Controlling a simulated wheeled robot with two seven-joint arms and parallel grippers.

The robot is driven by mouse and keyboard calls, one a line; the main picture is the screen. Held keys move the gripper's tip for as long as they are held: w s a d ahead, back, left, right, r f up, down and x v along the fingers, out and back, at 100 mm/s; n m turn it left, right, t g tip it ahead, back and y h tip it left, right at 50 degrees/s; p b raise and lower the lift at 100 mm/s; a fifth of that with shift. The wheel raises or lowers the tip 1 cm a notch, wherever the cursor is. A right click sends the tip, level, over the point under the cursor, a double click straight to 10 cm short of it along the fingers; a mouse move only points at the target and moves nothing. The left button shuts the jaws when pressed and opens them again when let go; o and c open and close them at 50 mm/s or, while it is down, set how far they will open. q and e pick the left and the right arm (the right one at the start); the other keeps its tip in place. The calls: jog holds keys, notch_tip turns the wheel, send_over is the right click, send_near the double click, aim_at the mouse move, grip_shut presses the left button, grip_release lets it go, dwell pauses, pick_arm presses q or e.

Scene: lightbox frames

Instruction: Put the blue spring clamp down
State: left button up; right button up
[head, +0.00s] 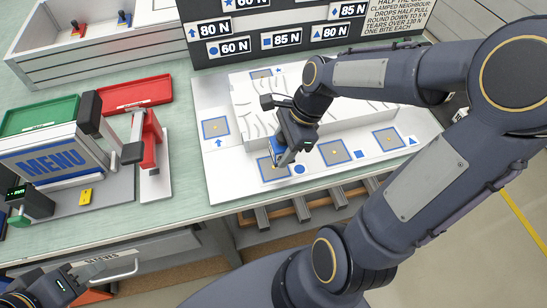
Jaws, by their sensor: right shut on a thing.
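My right gripper (284,153) points down at the front of the white board (226,188) and is shut on the blue spring clamp (281,158). The clamp is mostly hidden by the gripper. It is over or at the blue-edged square pad (268,174) beside the blue circle mark; I cannot tell whether it touches the pad. My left gripper (50,287) is low at the left, away from the board, and its opening is unclear.
A pale raised block (355,108) lies behind the pads. A dark sign (262,40) with force labels stands at the back. The MENU stand (48,162), red fixture (148,148) and red tray (135,93) are at left. A white crate (105,52) holds other clamps.

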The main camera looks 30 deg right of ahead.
aim_at(274, 168)
jog(key=shift+w+a+f, duration=0.45)
jog(key=shift+a+f, duration=0.05)
jog(key=shift+f, duration=0.3)
jog(key=shift+w+a+f, duration=0.1)
jog(key=shift+a+f, duration=0.05)
jog(key=shift+f, duration=0.8)
jog(key=shift+w+a+f, duration=0.1)
jog(key=shift+f, duration=0.85)
jog(key=shift+f+b, duration=0.1)
jog(key=shift+b, duration=0.2)
jog(key=shift+f, duration=0.15)
jog(key=o, duration=1.2)
jog(key=shift+c, duration=0.2)
